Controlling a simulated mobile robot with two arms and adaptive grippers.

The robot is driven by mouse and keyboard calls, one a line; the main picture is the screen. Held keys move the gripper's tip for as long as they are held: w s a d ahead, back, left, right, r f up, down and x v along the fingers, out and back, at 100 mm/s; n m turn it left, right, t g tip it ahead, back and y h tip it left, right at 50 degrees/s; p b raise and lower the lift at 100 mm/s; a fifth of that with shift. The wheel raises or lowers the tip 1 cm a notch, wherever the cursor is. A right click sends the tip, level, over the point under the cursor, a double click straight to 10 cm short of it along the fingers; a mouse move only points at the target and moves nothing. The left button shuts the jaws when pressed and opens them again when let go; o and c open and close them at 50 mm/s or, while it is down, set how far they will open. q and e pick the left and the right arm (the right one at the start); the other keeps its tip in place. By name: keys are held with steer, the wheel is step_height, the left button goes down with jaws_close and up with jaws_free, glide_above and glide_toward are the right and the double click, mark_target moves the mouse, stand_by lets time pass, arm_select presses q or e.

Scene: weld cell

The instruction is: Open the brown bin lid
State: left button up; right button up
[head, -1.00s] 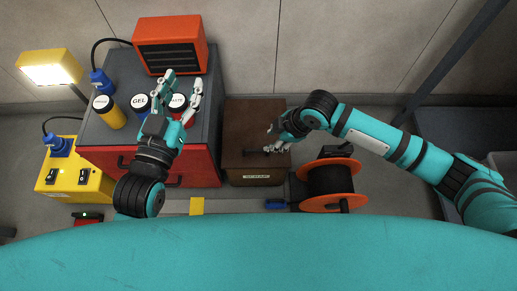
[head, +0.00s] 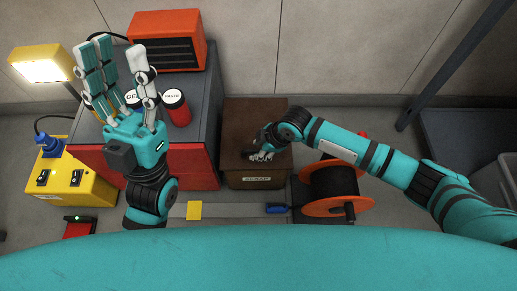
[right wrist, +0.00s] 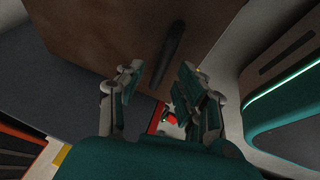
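The brown bin (head: 254,112) stands on the floor in the middle of the head view, a pale label on its front. Its lid looks closed. My right gripper (head: 259,156) is over the front part of the lid and hides the handle there. In the right wrist view the dark bar handle (right wrist: 173,50) runs across the brown lid (right wrist: 105,30), just beyond my open right fingers (right wrist: 160,85). Nothing is between those fingers. My left gripper (head: 118,55) is open and empty, raised over the workbench cabinet, its fingers spread.
The grey-topped red cabinet (head: 205,110) stands left of the bin, with jars and an orange unit (head: 168,40) on top. A cable reel with orange flanges (head: 335,185) stands close to the bin's right. A yellow power box (head: 70,182) is at the far left.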

steer(key=shift+a+f, duration=0.1)
steer(key=shift+f, duration=0.1)
jaws_close()
stand_by(0.5)
